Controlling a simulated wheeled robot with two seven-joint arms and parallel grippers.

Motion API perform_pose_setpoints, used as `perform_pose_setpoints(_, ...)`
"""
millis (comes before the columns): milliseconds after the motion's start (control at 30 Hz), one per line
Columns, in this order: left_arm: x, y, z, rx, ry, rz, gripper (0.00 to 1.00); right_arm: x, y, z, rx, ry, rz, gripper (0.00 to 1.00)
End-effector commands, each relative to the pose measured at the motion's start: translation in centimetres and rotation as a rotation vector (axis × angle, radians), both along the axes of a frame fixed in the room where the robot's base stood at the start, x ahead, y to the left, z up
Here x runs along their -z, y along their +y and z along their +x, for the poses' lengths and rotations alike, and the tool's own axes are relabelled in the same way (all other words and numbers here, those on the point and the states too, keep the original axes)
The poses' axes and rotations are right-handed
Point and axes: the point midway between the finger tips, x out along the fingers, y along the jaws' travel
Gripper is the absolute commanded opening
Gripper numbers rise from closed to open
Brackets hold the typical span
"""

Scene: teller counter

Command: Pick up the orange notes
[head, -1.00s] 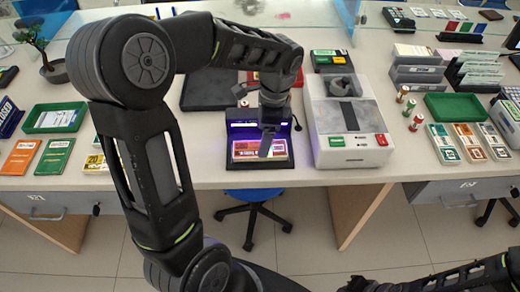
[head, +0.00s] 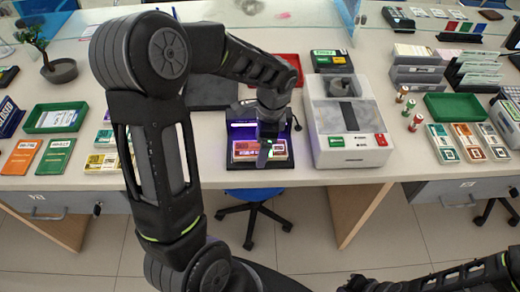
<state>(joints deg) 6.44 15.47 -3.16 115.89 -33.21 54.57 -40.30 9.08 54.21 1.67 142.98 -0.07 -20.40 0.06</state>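A bundle of reddish-orange notes (head: 278,150) lies in the violet-lit bay of a dark note checker (head: 235,131) at the counter's front edge. My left gripper (head: 265,153) points down over the middle of this bundle and covers part of it. I cannot tell whether its fingers touch or hold the notes. Another orange-banded stack (head: 467,143) lies at the right between a green and a teal-banded one.
A grey-white counting machine (head: 318,150) stands just right of the checker. A red tray (head: 290,64) and a dark tray (head: 212,104) lie behind my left arm. Green trays (head: 38,120) (head: 478,106) and small stamps (head: 409,104) stand farther out.

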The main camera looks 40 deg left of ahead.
Motion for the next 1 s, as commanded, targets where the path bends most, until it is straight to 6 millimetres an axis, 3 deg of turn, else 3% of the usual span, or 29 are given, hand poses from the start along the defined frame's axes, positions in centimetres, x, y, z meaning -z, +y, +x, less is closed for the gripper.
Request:
perform_pose_setpoints(167,-0.02,0.00,0.01,0.000,0.000,0.000,0.80,0.00,0.00,0.00,0.000,0.000,0.000,0.00)
perform_pose_setpoints(1000,-0.02,0.00,0.00,0.000,0.000,0.000,0.12,0.00,0.00,0.00,0.000,0.000,0.000,0.00)
